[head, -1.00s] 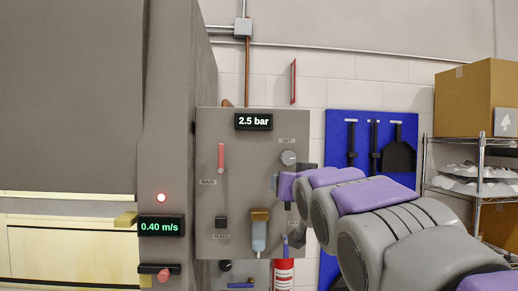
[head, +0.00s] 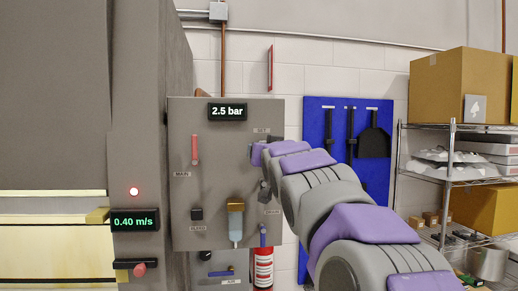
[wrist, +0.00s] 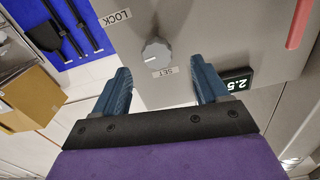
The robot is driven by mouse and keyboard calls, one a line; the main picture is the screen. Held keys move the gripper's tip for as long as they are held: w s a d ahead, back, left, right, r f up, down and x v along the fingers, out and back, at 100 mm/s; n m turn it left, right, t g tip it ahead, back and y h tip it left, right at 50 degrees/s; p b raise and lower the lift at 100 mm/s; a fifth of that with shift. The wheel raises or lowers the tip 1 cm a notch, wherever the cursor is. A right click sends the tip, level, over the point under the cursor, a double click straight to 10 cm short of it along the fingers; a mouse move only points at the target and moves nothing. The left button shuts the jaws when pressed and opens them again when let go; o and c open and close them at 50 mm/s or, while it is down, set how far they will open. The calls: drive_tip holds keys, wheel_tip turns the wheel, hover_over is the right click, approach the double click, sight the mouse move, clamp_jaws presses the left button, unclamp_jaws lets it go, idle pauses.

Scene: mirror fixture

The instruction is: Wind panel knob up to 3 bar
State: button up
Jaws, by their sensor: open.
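The grey panel (head: 215,160) carries a display (head: 228,112) that reads 2.5 bar. The round grey SET knob (wrist: 156,52) shows in the wrist view, above and between the fingertips, with a white pointer mark on its face. My gripper (wrist: 162,84) is open, its two blue fingers apart with nothing between them. The knob lies beyond the fingertips and does not appear to be touched. In the head view my arm covers the knob and most of my gripper; only the SET label (head: 262,131) shows beside it.
The panel also has a red MAIN lever (head: 195,150), a black BLEED knob (head: 197,214) and a filter bowl (head: 236,222). A red extinguisher (head: 263,268) stands below. A blue tool board (head: 345,150) and wire shelf (head: 450,180) are at right. A 0.40 m/s display (head: 134,219) is at left.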

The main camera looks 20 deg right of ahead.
drive_tip(key=x, duration=0.4)
drive_tip(key=a+p+x, duration=0.1)
drive_tip(key=x, duration=0.2)
drive_tip(key=shift+w+d+f, duration=0.1)
drive_tip(key=shift+w+f, duration=0.1)
drive_tip(key=shift+f, duration=0.05)
drive_tip(key=shift+s+d+r, duration=0.15)
drive_tip(key=shift+s+d, duration=0.15)
drive_tip(key=shift+d, duration=0.7)
drive_tip(key=shift+c, duration=1.3)
drive_tip(key=shift+a, duration=0.5)
drive_tip(key=c, duration=0.4)
drive_tip(key=shift+d, duration=0.15)
drive_tip(key=c, duration=0.4)
